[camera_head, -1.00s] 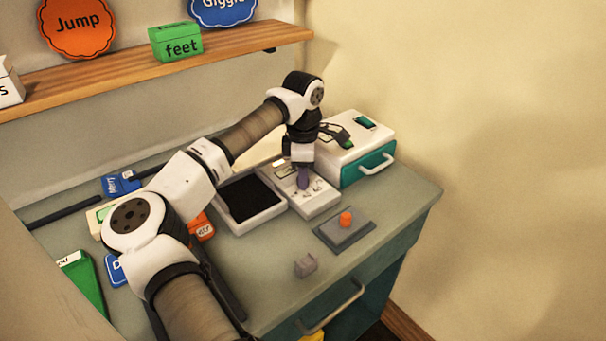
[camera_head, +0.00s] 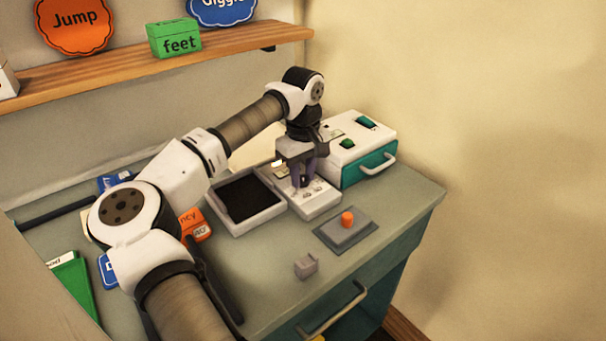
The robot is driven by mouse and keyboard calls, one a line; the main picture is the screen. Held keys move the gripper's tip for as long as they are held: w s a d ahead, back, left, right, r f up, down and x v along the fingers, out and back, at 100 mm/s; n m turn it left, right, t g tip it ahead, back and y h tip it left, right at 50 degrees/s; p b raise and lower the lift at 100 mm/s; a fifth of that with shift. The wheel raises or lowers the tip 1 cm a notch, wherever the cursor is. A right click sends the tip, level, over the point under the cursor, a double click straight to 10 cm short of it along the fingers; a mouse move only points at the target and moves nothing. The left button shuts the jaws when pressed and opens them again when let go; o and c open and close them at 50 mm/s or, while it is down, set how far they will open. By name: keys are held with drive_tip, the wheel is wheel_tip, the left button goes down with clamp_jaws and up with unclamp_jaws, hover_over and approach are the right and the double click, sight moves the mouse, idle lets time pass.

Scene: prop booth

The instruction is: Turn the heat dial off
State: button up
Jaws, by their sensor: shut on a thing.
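A white control panel (camera_head: 317,203) with small markings and knobs stands on the counter, joined to or right beside a white-rimmed black plate (camera_head: 281,205). My gripper (camera_head: 303,184) points straight down over the middle of the panel. Its two purple-grey fingers are closed on a small part at the panel's top, apparently the heat dial. The fingers hide that part, so its pointer and setting cannot be read.
A white and teal box (camera_head: 368,170) with green switches and a handle stands close behind and right of my gripper. A grey base with an orange button (camera_head: 347,219) and a small grey block (camera_head: 306,266) are in front. A wooden shelf (camera_head: 150,70) runs above.

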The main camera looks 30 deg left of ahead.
sight(303, 178)
drive_tip(key=m, duration=0.4)
drive_tip(key=shift+m, duration=0.3)
drive_tip(key=m, duration=0.4)
drive_tip(key=shift+r, duration=0.1)
drive_tip(key=shift+m, duration=0.3)
drive_tip(key=o, duration=1)
wheel_tip(303, 178, up, 14)
drive_tip(key=b, duration=0.1)
